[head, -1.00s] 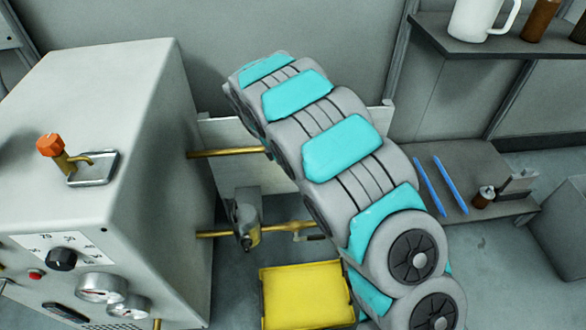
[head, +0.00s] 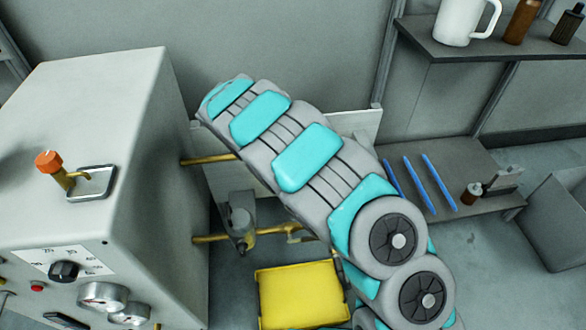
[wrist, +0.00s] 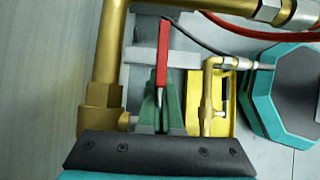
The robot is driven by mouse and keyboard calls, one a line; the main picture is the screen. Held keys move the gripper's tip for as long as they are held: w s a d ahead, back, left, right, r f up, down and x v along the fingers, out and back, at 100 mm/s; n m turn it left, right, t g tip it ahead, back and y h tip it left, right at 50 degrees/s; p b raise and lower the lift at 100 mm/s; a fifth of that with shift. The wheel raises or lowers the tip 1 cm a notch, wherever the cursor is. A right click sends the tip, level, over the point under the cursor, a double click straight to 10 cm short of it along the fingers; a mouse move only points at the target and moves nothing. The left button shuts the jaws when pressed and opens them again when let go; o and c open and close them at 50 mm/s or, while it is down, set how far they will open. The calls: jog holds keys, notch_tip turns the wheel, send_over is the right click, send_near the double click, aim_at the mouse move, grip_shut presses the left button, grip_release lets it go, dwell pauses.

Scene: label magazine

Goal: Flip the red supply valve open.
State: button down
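The red valve handle (wrist: 162,55) shows in the wrist view as a narrow bar pointing away from my gripper, beside a thick brass pipe (wrist: 108,50). My gripper (wrist: 162,82) has two green fingers close together at the near end of the handle. The handle lines up with the gap between them. Whether they touch or grip it is unclear. In the head view my arm hides my gripper, and the red handle does not show.
A grey cabinet (head: 85,110) with an orange-topped knob (head: 48,162) and gauges stands left. Brass pipes (head: 208,159) run from its side behind my arm. A yellow bin (head: 300,295) sits below. A shelf (head: 470,45) holds a mug (head: 468,20) and bottles.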

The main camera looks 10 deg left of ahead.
jog(key=shift+w+d+r, duration=0.15)
jog(key=shift+d+r, duration=0.1)
jog(key=shift+r, duration=0.2)
dwell(0.3)
jog(key=shift+r, duration=0.1)
jog(key=v, duration=0.7)
jog(key=shift+a, duration=0.4)
jog(key=shift+s+a, duration=0.1)
jog(key=shift+s, duration=0.15)
